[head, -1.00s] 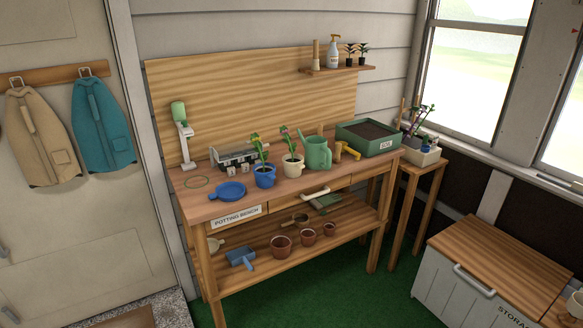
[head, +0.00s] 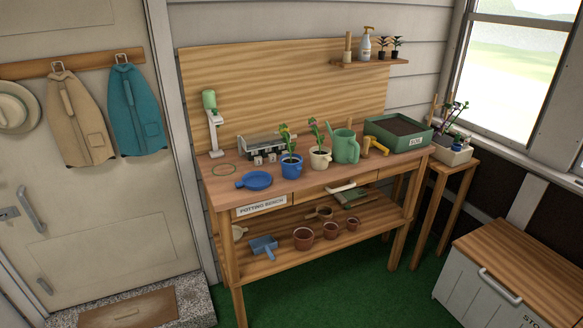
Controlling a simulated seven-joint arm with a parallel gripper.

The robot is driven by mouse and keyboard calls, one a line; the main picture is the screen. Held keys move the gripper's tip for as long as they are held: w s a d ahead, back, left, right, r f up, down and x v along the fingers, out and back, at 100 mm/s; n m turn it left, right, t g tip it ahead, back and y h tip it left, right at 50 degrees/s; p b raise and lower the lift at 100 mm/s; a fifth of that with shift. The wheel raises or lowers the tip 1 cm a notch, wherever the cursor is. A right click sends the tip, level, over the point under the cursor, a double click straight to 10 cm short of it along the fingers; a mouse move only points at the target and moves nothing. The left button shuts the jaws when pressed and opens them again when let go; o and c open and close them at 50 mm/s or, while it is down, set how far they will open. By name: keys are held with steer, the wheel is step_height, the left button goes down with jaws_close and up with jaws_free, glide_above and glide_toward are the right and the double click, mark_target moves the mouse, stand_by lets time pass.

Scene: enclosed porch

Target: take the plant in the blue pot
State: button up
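The plant in the blue pot (head: 291,166) stands upright on the potting bench (head: 228,197), near its front edge and left of the middle. It has green leaves and a yellowish bloom above the rim. A similar plant in a cream pot (head: 320,158) stands close on its right. A blue dish with a handle (head: 257,181) lies to its left. My gripper is not in view.
A green watering can (head: 346,147), a yellow-handled tool (head: 377,146) and a green soil tray (head: 415,143) stand farther right. Terracotta pots (head: 303,238) and a blue scoop (head: 263,246) sit on the lower shelf. A storage chest (head: 490,285) is at right. Green floor before the bench is clear.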

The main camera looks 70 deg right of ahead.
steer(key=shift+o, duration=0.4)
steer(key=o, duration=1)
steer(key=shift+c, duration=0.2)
